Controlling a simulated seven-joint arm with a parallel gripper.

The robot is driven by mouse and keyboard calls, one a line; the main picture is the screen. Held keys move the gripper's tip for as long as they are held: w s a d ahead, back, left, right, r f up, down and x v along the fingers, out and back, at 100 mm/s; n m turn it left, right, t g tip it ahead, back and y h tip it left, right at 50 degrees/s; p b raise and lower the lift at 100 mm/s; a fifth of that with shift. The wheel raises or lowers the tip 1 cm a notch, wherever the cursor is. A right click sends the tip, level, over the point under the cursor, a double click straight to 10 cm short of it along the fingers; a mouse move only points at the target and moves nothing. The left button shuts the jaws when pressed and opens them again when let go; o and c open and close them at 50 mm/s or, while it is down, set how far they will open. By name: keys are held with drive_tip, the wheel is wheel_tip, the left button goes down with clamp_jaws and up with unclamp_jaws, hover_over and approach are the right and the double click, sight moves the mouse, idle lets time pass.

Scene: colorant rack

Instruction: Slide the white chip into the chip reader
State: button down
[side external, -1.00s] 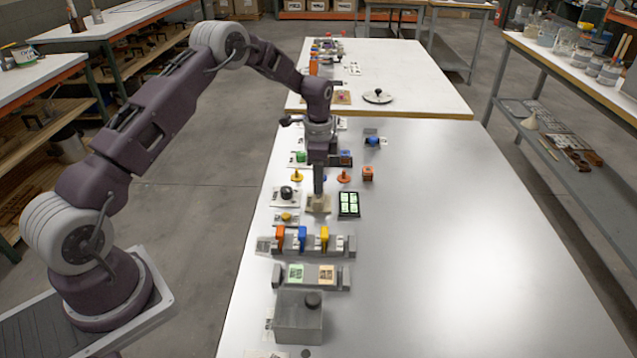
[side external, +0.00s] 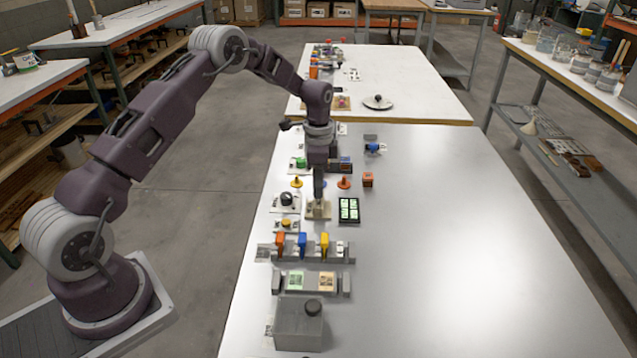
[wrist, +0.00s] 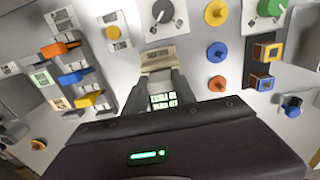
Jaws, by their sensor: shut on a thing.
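The chip reader seems to be the small beige block (side external: 317,210) directly below my gripper, also at the upper middle of the wrist view (wrist: 158,56). Beside it is a black display (side external: 349,210) with green panels; green text (wrist: 163,102) shows past my fingers. My gripper (side external: 318,194) points straight down with its tips at the beige block, also in the wrist view (wrist: 160,76). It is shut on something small. The white chip is not clearly visible; the fingers cover most of what they hold, and I cannot tell how far it sits in the block.
A black knob (side external: 288,199) is left of the block. Orange buttons and small boxes stand beyond. The table's right side is clear.

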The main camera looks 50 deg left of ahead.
drive_tip(key=shift+f, duration=1.45)
drive_tip(key=shift+r, duration=0.1)
drive_tip(key=shift+r, duration=1.35)
drive_tip(key=shift+f, duration=1.45)
drive_tip(key=shift+r, duration=0.1)
